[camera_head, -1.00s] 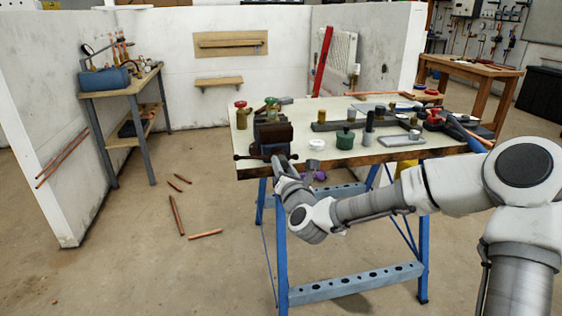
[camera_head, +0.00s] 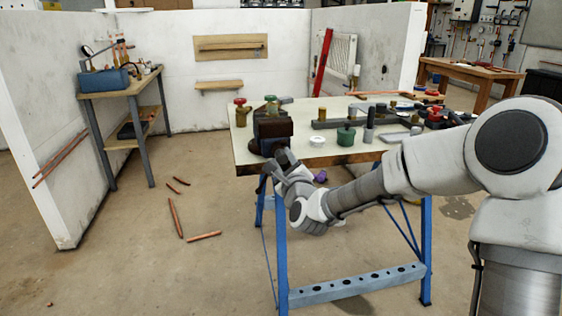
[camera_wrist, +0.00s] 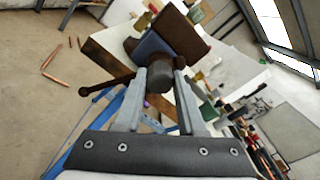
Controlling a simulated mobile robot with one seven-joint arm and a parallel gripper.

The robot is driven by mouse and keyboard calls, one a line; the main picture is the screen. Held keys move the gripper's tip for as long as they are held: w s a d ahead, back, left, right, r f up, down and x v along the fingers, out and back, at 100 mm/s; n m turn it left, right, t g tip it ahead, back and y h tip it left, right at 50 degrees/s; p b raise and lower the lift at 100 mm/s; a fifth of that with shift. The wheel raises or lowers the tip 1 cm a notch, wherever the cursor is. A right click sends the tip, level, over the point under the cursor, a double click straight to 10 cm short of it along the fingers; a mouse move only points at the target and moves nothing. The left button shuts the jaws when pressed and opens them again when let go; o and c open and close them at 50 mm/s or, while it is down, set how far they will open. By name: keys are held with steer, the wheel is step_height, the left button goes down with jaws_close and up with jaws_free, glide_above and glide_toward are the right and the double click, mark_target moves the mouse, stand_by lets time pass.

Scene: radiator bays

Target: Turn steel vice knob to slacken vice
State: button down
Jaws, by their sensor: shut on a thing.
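The vice (camera_head: 270,128) is dark brown and blue and is fixed at the left front corner of the workbench. Its steel knob (camera_wrist: 156,82) is a dark round piece at the near end of the vice in the wrist view. My gripper (camera_wrist: 160,75) is shut on the knob, with one grey finger on each side. A dark bar (camera_wrist: 108,87) with a ball end runs out from the knob to the left. In the head view my gripper (camera_head: 284,158) is at the vice's front, and it hides most of the knob.
The workbench (camera_head: 240,155) has a wooden front edge and blue legs. A green pot (camera_head: 346,136), a white round piece (camera_head: 318,140) and valves stand right of the vice. Copper pipes (camera_head: 176,217) lie on the floor at left.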

steer(key=n+b, duration=0.2)
steer(key=n, duration=0.2)
steer(key=shift+f+n, duration=0.1)
steer(key=shift+n, duration=0.2)
steer(key=n+b, duration=0.1)
steer(key=n, duration=0.1)
steer(key=shift+n, duration=0.4)
steer(key=shift+r+n, duration=0.2)
steer(key=shift+n, duration=0.5)
steer(key=n, duration=0.8)
steer(key=shift+r, duration=0.1)
steer(key=c, duration=0.7)
jaws_free()
steer(key=shift+w, duration=0.1)
